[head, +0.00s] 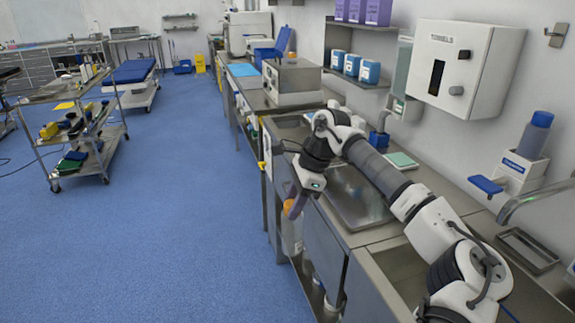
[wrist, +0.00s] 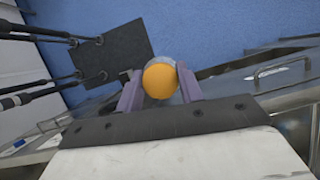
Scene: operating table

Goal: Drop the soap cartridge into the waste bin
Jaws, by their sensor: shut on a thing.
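My gripper (head: 293,207) hangs at the front edge of the steel counter, fingers pointing down, in the head view. In the wrist view my gripper (wrist: 158,78) is shut on the soap cartridge (wrist: 160,82). The cartridge shows a round orange end and a greyish body, with a purple finger on each side. Blue floor shows beyond it. I cannot make out the waste bin for certain in either view.
The steel counter (head: 385,237) runs along the right wall. A pale, translucent container (head: 292,238) shows below the gripper by the counter front. A soap dispenser (head: 523,165) and a towel box (head: 462,68) are on the wall.

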